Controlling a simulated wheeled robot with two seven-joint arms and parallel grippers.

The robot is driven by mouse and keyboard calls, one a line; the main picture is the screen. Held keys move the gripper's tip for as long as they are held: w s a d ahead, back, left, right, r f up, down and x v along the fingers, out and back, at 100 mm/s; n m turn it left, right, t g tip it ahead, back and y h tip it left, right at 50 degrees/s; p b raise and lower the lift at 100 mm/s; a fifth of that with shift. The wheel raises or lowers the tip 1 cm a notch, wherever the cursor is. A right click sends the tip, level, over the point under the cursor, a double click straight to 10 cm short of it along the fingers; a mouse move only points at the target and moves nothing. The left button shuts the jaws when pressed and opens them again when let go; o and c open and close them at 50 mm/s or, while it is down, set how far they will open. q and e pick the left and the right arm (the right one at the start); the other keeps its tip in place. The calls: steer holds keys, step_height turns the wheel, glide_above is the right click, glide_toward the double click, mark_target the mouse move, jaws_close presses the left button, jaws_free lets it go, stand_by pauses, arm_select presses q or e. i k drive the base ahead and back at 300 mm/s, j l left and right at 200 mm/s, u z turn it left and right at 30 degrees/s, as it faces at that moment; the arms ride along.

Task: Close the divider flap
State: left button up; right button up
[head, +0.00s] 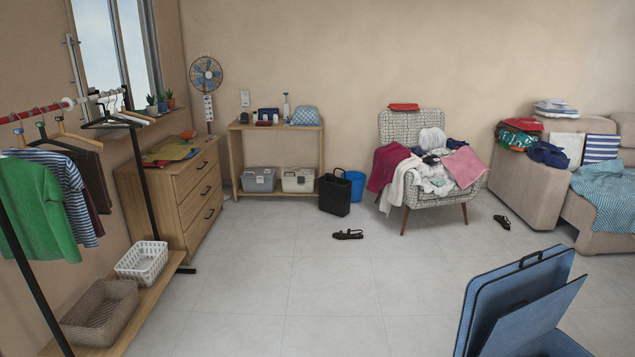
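A blue suitcase (545,346) stands at the lower right, partly cut off by the bottom edge of the head view. Its tall lid (505,290) stands up and leans to the right, with a dark handle (530,260) near its top. A second, thinner blue panel, which looks like the divider flap (535,315), is raised and tilted in front of the lid. A gap shows between the two. The inside of the suitcase is mostly hidden. Neither of my grippers is in view.
The tiled floor around the suitcase is mostly clear. Dark sandals lie on it (348,234) (502,222). A laundry-covered armchair (435,207) and a sofa (543,190) stand behind. A clothes rack (150,190) and dresser (205,190) are at the left.

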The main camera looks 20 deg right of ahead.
mark_target(521, 327)
steer(key=i+l+z, duration=0.1)
steer(key=i+z, duration=0.35)
steer(key=i, duration=0.25)
steer(key=i+j+z, duration=0.2)
steer(key=i+z, duration=0.25)
steer(key=i, duration=0.3)
steer(key=i+z, duration=0.2)
steer(key=z, duration=0.2)
steer(key=i+z, duration=0.25)
steer(key=z, duration=0.15)
steer(key=i+z, duration=0.2)
steer(key=z, duration=0.25)
steer(key=i+j+z, duration=0.15)
steer(key=z, duration=0.25)
steer(key=i+j+z, duration=0.1)
steer(key=z, duration=0.25)
steer(key=i+j+z, duration=0.2)
steer(key=z, duration=0.15)
steer(key=i+l+z, duration=0.1)
steer(key=z, duration=0.3)
steer(key=i+z, duration=0.15)
steer(key=z, duration=0.25)
